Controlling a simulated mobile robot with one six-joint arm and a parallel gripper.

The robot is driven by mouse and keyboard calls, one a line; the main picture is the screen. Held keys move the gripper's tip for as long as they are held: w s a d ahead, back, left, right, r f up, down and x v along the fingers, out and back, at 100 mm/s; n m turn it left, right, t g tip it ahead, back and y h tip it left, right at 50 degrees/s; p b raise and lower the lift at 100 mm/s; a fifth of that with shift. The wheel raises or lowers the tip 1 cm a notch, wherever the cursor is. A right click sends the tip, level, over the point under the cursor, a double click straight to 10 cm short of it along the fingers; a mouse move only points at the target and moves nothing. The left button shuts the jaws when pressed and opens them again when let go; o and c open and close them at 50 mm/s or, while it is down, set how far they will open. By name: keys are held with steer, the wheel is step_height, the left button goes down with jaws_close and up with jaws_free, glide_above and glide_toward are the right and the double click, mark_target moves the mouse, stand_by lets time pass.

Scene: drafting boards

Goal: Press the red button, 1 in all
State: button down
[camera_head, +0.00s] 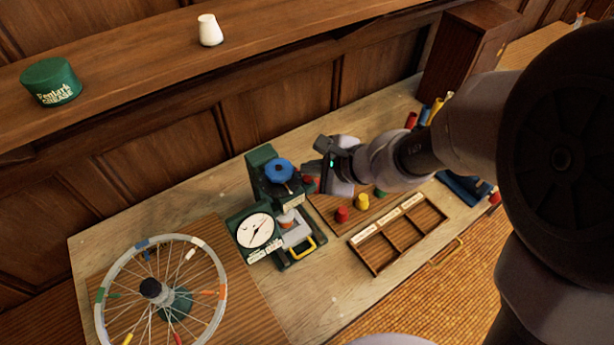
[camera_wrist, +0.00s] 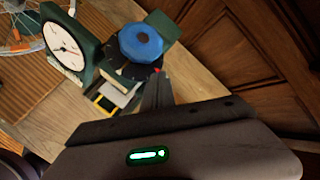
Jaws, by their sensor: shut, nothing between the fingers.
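A small red spot, likely the red button (camera_wrist: 157,70), shows in the wrist view at my fingertips, beside a blue knob (camera_wrist: 140,43). In the head view a red piece (camera_head: 310,184) shows just right of the green machine (camera_head: 262,160), partly hidden by my gripper. My gripper (camera_wrist: 157,84) is shut and empty, its tips close to the red spot. I cannot tell whether they touch it. Another red cylinder (camera_head: 342,215) stands on a wooden board in front, near a yellow one (camera_head: 362,202) and a green one (camera_head: 381,193).
A spoked wheel (camera_head: 112,285) lies at the left. A wooden compartment tray (camera_head: 379,262) sits in front. A green tin (camera_head: 50,82) and a white cup (camera_head: 210,30) stand on the back ledge.

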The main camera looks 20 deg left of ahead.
steer(key=shift+f, duration=0.1)
stand_by(0.7)
steer(key=shift+f+b, duration=0.3)
steer(key=shift+b, duration=0.3)
steer(key=shift+f, duration=0.1)
steer(key=shift+s+d+f+b, duration=0.15)
steer(key=shift+s+f+b, duration=0.05)
steer(key=shift+f+b, duration=0.3)
steer(key=shift+s+d+f+b, duration=0.15)
steer(key=shift+s+f+b, duration=0.05)
steer(key=shift+f+b, duration=0.2)
stand_by(0.9)
steer(key=shift+r, duration=0.2)
steer(key=shift+w+a+r+p, duration=0.2)
steer(key=shift+w+r+p, duration=0.05)
steer(key=shift+r+p, duration=0.2)
steer(key=shift+r, duration=0.1)
